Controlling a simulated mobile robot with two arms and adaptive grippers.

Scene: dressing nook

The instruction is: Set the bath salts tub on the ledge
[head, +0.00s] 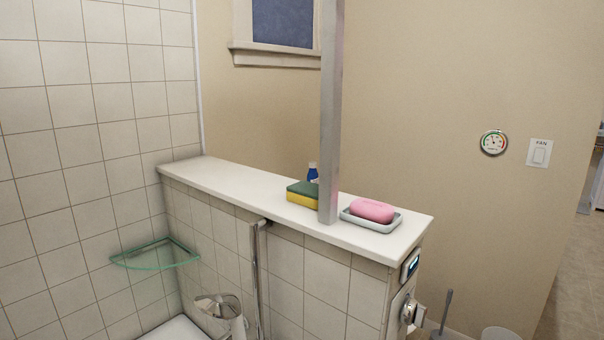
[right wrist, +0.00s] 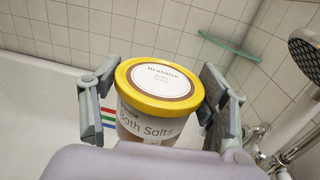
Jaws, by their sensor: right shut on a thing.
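The bath salts tub (right wrist: 148,125) is a white tub with a yellow-rimmed lid, seen upright in the right wrist view. My right gripper (right wrist: 155,88) is shut on it, with one finger on each side. The ledge (head: 240,189) is the white top of a tiled half wall in the head view. Its left part is bare. Neither gripper nor the tub shows in the head view.
On the ledge are a green and yellow sponge (head: 302,194), a blue bottle (head: 312,171) partly hidden, and a pink soap (head: 372,210) on a dish (head: 384,223). A grey post (head: 331,120) rises from the ledge.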

